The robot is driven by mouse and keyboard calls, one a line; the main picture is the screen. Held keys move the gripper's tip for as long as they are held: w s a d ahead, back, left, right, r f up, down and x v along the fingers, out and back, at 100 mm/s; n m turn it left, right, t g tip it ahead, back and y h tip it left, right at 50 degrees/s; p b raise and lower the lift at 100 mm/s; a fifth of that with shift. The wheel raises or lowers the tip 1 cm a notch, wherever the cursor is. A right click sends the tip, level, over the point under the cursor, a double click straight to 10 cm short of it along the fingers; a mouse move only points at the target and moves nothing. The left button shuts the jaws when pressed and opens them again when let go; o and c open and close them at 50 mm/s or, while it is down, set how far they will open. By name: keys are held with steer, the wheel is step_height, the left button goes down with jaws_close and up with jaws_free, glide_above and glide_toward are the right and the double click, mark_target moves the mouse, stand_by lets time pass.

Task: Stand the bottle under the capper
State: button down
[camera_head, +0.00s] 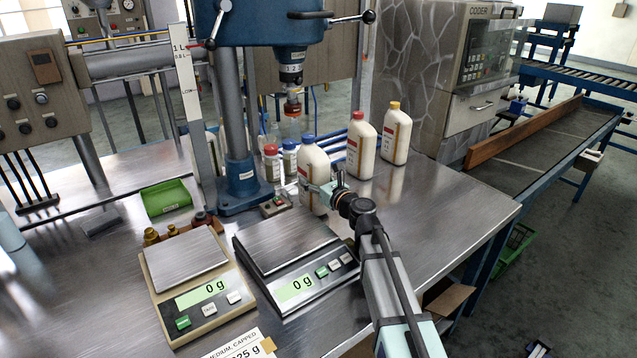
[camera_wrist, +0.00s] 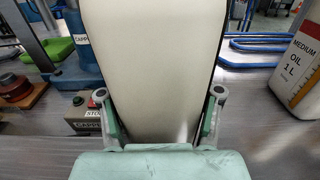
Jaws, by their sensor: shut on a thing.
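A cream bottle with a blue cap (camera_head: 312,160) is upright at the middle of the metal table, in front of and to the right of the capper. My gripper (camera_head: 322,188) is shut on its lower body from the front right. In the wrist view the bottle (camera_wrist: 150,60) fills the middle, with a finger on each side; its cap and base are out of frame. I cannot tell whether its base touches the table. The blue capper (camera_head: 245,25) has its capping head (camera_head: 291,95) behind and left of the held bottle; its column (camera_wrist: 80,45) shows in the wrist view.
A red-capped bottle (camera_head: 363,148) and a yellow-capped bottle (camera_head: 396,135) stand to the right. Two small jars (camera_head: 289,158) stand behind the held bottle. Two scales (camera_head: 290,245) reading 0 g, a green tray (camera_head: 166,197) and a small control box (camera_head: 274,205) lie left and in front.

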steer(key=x, duration=0.7)
steer(key=shift+w+a+f, duration=0.2)
steer(key=shift+w+a, duration=0.05)
stand_by(0.4)
steer(key=shift+f, duration=0.25)
stand_by(0.6)
steer(key=shift+c, duration=0.7)
jaws_free()
steer(key=shift+s+f, duration=0.1)
